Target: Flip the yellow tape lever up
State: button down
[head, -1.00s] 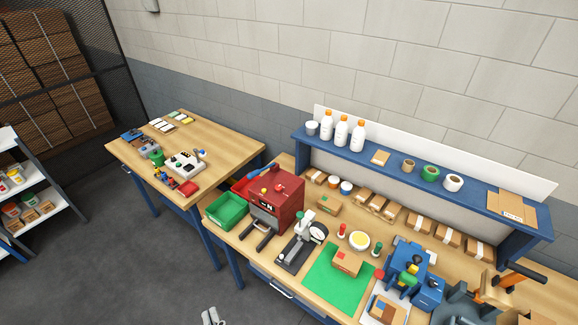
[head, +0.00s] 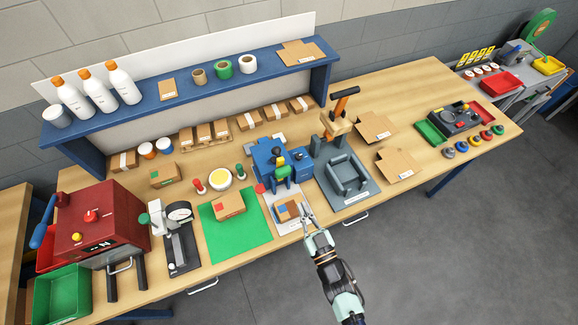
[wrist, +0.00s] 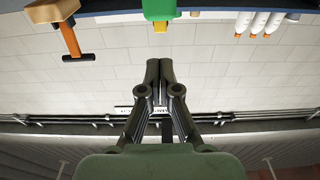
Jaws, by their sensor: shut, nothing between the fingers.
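A blue tape machine (head: 270,160) stands on the bench near its front edge. My gripper (head: 306,210) is at the bench's front edge, in front of the machine, apart from the yellow piece. In the wrist view my gripper (wrist: 159,68) is shut, with nothing between its fingers. A green part (wrist: 160,10) with a small yellow-orange tip shows above the fingers there.
A small carton (head: 289,211) lies on a white sheet just left of my fingers. A green mat (head: 235,228) with a carton lies to the left.

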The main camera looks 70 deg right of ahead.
aim_at(281, 162)
jog(key=x, duration=0.9)
jog(key=p+x, duration=0.1)
jog(key=x, duration=0.4)
jog(key=shift+r, duration=0.3)
